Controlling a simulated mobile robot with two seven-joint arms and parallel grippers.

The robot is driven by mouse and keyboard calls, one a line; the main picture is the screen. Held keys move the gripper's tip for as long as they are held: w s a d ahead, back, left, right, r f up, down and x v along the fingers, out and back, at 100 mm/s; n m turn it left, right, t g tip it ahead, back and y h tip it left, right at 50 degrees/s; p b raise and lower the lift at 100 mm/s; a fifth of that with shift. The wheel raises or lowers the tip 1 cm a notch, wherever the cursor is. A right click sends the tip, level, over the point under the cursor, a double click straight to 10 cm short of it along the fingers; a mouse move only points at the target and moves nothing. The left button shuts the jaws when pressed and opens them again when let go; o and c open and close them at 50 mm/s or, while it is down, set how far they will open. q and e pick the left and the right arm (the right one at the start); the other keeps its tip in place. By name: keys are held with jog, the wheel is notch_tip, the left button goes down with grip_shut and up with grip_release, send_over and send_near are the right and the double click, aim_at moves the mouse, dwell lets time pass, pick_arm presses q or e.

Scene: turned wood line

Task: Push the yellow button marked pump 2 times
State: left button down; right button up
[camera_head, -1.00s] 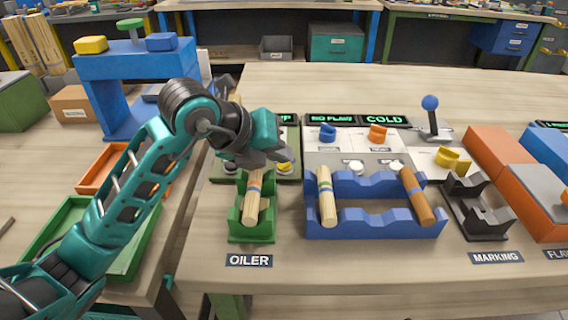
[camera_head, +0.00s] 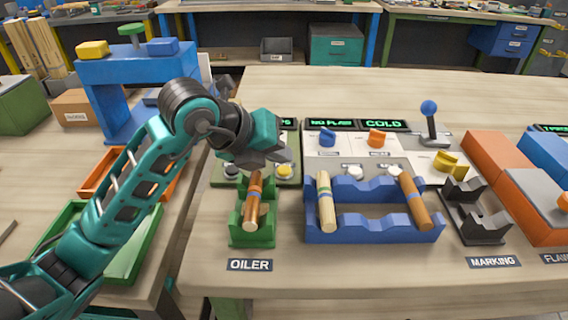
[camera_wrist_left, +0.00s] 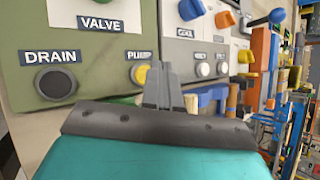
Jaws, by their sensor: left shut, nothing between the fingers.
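The yellow button (camera_head: 284,171) is on the green oiler panel, just below my left gripper's fingertips in the head view. The left wrist view shows the yellow button (camera_wrist_left: 141,74) under a PUMP label (camera_wrist_left: 138,55), partly hidden by my fingers. My left gripper (camera_head: 285,156) is shut and empty. Its fingertips (camera_wrist_left: 164,68) overlap the button's right side in the wrist view; I cannot tell whether they touch it. A dark DRAIN button (camera_wrist_left: 56,83) sits to the left. My right gripper is not in view.
A dark orange-brown turned piece (camera_head: 253,200) lies in the green oiler cradle (camera_head: 252,237). A blue rack (camera_head: 376,229) with two pieces stands to its right. A blue-knobbed lever (camera_head: 429,108) rises farther right. The table front is clear.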

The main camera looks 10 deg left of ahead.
aim_at(279, 171)
pick_arm(q)
jog(key=shift+r, duration=0.1)
notch_tip(279, 171, up, 5)
jog(key=p, duration=0.4)
dwell(0.3)
dwell(0.6)
